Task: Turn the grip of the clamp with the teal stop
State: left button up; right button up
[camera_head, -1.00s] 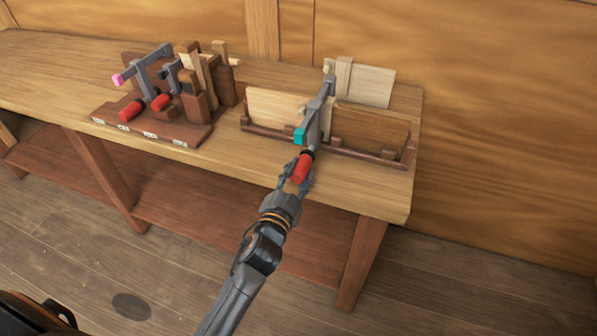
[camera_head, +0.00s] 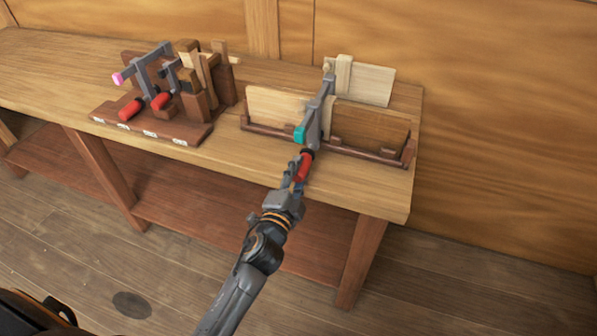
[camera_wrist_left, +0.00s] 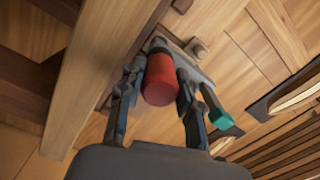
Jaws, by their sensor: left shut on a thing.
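The clamp (camera_head: 317,112) with the teal stop (camera_head: 299,135) stands on the boards on the bench's right part, its grey bar running front to back. Its red grip (camera_head: 305,166) points toward me over the bench's front edge. My left gripper (camera_head: 299,173) is shut on this red grip. In the left wrist view the red grip (camera_wrist_left: 160,82) sits between the two fingers, and the teal stop (camera_wrist_left: 221,119) shows to the right of them. The fingers partly hide the grip in the head view. My right gripper is not in view.
A brown rack (camera_head: 268,132) holds upright boards around the clamp. At the left, a dark base (camera_head: 150,128) carries other clamps with red grips, one with a pink stop (camera_head: 117,79), and several wood blocks. The bench top (camera_head: 60,75) is clear at far left.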

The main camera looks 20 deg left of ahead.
pick_arm(q)
jog(key=shift+f, duration=0.25)
jog(key=o, duration=1)
jog(key=shift+s, duration=0.1)
jog(key=shift+o, duration=0.8)
jog(key=shift+r, duration=0.15)
